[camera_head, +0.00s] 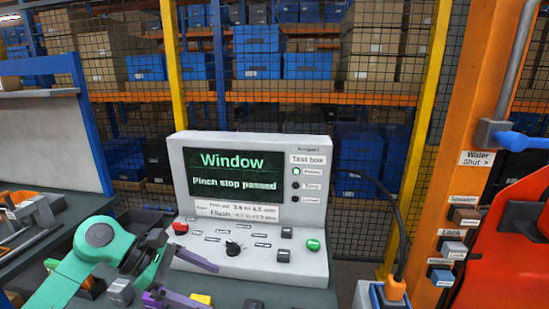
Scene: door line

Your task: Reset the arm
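My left arm (100,236) is teal and reaches in from the lower left. Its gripper (208,284) is open, with two purple-grey fingers apart and nothing seen between them. It hangs at the front left of a white test box (185,152), low near the bench. I cannot tell whether a finger touches the box. The screen (234,174) reads "Window" and "Pinch stop passed". My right gripper is out of view.
A yellow block (201,299) lies by the gripper. An orange post (475,130) with labelled switches (453,248) and a red panel (512,250) stand at the right. A cable (398,215) hangs beside the box. Mesh fence and shelves (330,97) are behind.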

